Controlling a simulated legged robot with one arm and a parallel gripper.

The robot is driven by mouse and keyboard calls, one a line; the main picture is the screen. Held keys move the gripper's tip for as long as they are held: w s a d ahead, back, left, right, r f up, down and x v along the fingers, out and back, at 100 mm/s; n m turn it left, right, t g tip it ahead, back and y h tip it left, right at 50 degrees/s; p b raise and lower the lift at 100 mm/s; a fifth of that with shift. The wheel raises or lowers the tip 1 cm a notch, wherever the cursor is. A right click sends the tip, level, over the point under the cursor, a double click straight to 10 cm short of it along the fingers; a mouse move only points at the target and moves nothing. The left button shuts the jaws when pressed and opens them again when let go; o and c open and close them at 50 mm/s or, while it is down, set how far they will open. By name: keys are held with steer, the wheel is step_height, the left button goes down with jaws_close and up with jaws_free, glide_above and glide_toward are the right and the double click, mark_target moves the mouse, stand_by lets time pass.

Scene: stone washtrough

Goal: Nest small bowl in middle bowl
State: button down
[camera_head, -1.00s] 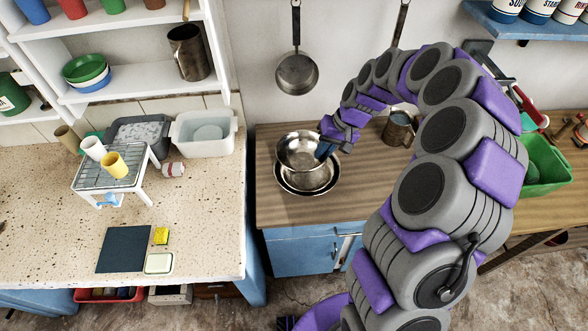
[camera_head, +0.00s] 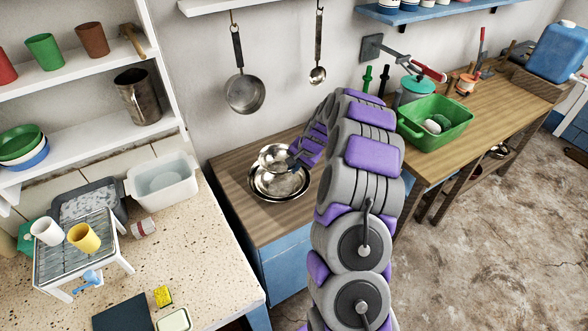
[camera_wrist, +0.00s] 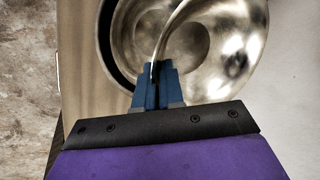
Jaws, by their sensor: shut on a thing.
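A small shiny metal bowl (camera_head: 273,155) is held over a wider metal bowl (camera_head: 290,187) on the wooden counter. The wider bowl seems to sit inside a larger one, its outer rim showing as a ring. My gripper (camera_head: 294,161) is at the small bowl's right side. In the wrist view, the blue fingers (camera_wrist: 158,88) are shut on the small bowl's rim (camera_wrist: 225,45), and the bowl looks tilted. The lower bowls (camera_wrist: 130,35) show behind it. Whether the small bowl touches the one below, I cannot tell.
A pan (camera_head: 244,94) and a ladle (camera_head: 318,74) hang on the wall behind. A speckled counter with a white tub (camera_head: 163,182) and a wire rack (camera_head: 75,262) is on the left. A green basin (camera_head: 435,122) stands on the right bench.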

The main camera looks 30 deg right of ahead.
steer(key=shift+a+f+m+b, duration=0.15)
steer(key=shift+a+f+b, duration=0.35)
steer(key=shift+f, duration=0.15)
steer(key=shift+a+f+m+b, duration=0.15)
steer(key=shift+a+f+b, duration=0.25)
steer(key=shift+f, duration=0.2)
steer(key=shift+w+d+f+b, duration=0.1)
steer(key=shift+d+f+b, duration=0.05)
steer(key=shift+f+b, duration=0.15)
steer(key=shift+d+f, duration=0.5)
steer(key=shift+d, duration=0.8)
steer(key=shift+f, duration=0.15)
steer(key=shift+a, duration=0.85)
